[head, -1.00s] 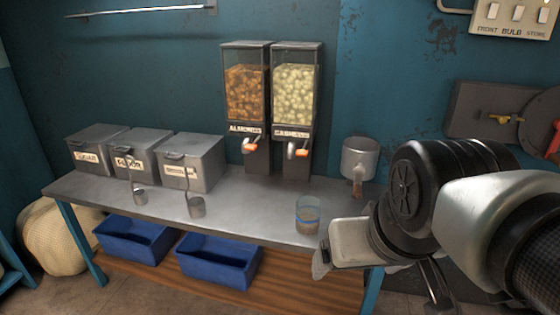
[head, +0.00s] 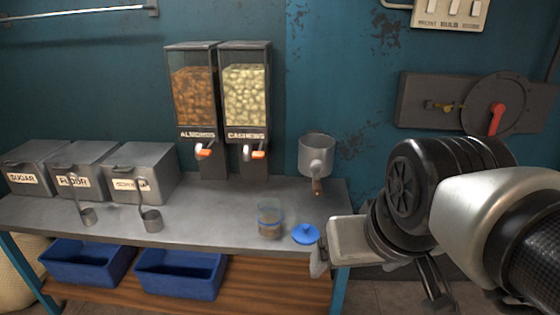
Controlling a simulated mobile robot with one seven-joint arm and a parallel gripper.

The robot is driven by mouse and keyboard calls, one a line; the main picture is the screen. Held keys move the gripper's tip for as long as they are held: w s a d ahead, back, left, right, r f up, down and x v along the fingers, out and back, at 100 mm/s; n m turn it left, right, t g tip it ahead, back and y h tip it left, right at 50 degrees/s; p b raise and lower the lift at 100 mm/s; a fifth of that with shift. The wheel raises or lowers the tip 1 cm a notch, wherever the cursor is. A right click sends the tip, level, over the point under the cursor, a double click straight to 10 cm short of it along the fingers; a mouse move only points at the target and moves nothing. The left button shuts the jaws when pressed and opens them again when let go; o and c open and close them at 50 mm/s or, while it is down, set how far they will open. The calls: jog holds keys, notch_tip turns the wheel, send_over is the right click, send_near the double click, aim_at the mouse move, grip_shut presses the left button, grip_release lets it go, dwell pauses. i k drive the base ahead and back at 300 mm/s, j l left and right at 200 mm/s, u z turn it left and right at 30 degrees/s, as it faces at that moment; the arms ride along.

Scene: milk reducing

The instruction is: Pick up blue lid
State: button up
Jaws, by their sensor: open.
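The blue lid (head: 305,234) lies on the grey metal table (head: 215,218) near its right front corner. It is small and round with a knob on top.
Almond (head: 193,100) and cashew (head: 245,100) dispensers stand at the back. Sugar (head: 38,165) and flour (head: 80,168) bins and two scoops are on the left. Blue crates (head: 180,272) sit on the lower shelf.

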aim_at(303, 234)
jog(key=i+j+z, duration=0.2)
jog(key=z, duration=0.2)
jog(key=i+j+z, duration=0.25)
jog(key=z, duration=0.15)
